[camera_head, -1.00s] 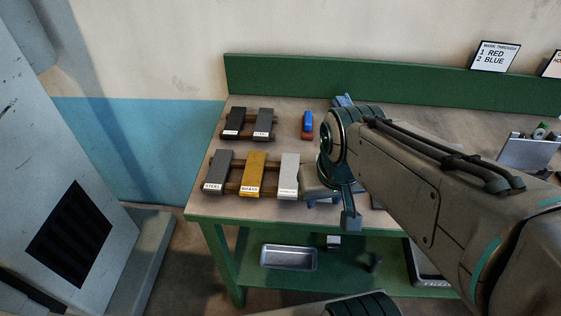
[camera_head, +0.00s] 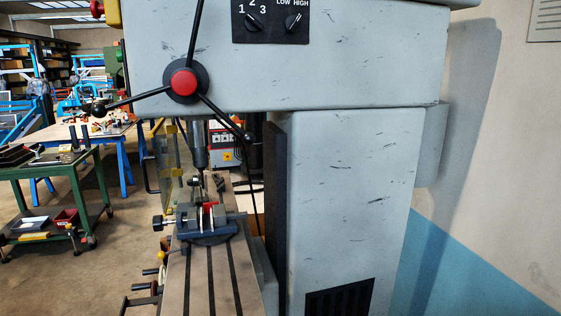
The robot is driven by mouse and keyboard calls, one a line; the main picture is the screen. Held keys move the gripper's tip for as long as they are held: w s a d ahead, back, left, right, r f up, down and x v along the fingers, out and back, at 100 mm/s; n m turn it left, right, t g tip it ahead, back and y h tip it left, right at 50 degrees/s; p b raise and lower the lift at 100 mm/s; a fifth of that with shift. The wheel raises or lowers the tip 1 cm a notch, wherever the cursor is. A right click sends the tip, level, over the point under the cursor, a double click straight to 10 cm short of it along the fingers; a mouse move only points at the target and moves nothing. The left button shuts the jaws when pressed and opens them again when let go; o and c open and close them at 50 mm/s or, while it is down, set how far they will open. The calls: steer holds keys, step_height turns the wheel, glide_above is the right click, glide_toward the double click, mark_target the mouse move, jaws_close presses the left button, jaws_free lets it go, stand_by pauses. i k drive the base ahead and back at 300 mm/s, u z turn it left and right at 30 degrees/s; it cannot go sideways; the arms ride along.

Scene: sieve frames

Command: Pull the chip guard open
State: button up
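A clear upright panel with yellow fittings, which looks like the chip guard (camera_head: 170,150), stands left of the spindle (camera_head: 200,145) on the grey milling or drilling machine (camera_head: 350,190). It is seen nearly edge-on and is small, so I cannot tell how far it is open. A dark handle-like bar shows at its left side. Below it a blue vise (camera_head: 207,225) sits on the slotted machine table (camera_head: 205,275), with a small red piece (camera_head: 209,205) at its jaws. My gripper is not in view.
The three-armed feed lever with a red hub (camera_head: 183,83) juts out above the guard. Table handles (camera_head: 145,297) stick out at lower left. A green cart (camera_head: 60,185) with tools stands further left. Open floor (camera_head: 125,235) lies between cart and machine.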

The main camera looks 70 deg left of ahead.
mark_target(158, 133)
steer(key=z, duration=0.35)
steer(key=k, duration=1.75)
steer(key=u, duration=2.9)
steer(key=i, duration=1.3)
steer(key=z, duration=0.35)
